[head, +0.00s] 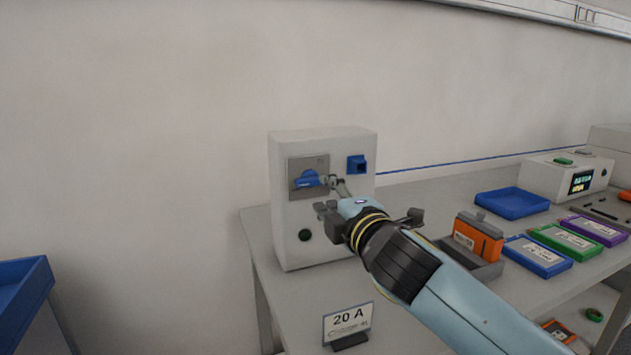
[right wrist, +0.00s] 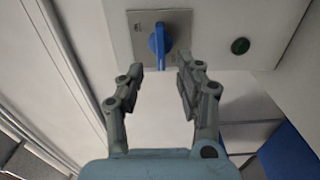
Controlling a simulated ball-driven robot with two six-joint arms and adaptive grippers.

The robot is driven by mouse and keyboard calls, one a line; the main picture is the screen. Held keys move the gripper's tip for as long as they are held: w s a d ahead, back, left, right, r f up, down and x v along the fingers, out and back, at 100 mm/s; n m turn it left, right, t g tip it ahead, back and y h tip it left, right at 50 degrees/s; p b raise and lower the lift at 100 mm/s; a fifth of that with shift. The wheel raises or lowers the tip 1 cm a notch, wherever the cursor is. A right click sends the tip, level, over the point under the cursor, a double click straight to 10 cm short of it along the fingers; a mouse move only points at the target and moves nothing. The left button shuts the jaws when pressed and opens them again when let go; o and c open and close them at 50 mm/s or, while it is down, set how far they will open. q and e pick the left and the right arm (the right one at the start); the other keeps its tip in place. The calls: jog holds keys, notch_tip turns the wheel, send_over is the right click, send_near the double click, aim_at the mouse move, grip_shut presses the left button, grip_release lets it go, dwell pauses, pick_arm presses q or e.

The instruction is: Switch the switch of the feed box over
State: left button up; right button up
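The feed box (head: 315,225) is a light grey box standing on the left end of the table. Its switch is a blue rotary handle (head: 307,180) on a grey plate (head: 322,162); the handle also shows in the right wrist view (right wrist: 158,42). My right gripper (head: 328,193) is in front of the box, close to the switch. In the right wrist view its two fingers (right wrist: 161,78) are open, with the handle just beyond the tips and between them; I see no contact. My left gripper is in neither view.
A blue socket (head: 357,165) with a blue cable and a dark round button (head: 305,235) are on the box front. A "20 A" sign (head: 348,322) stands before it. Blue tray (head: 512,202), orange battery (head: 478,238) and coloured cases lie to the right.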

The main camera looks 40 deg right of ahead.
aim_at(315, 184)
jog(key=x, duration=0.7)
jog(key=shift+p, duration=0.35)
jog(key=shift+s, duration=0.1)
jog(key=shift+c, duration=0.3)
grip_shut()
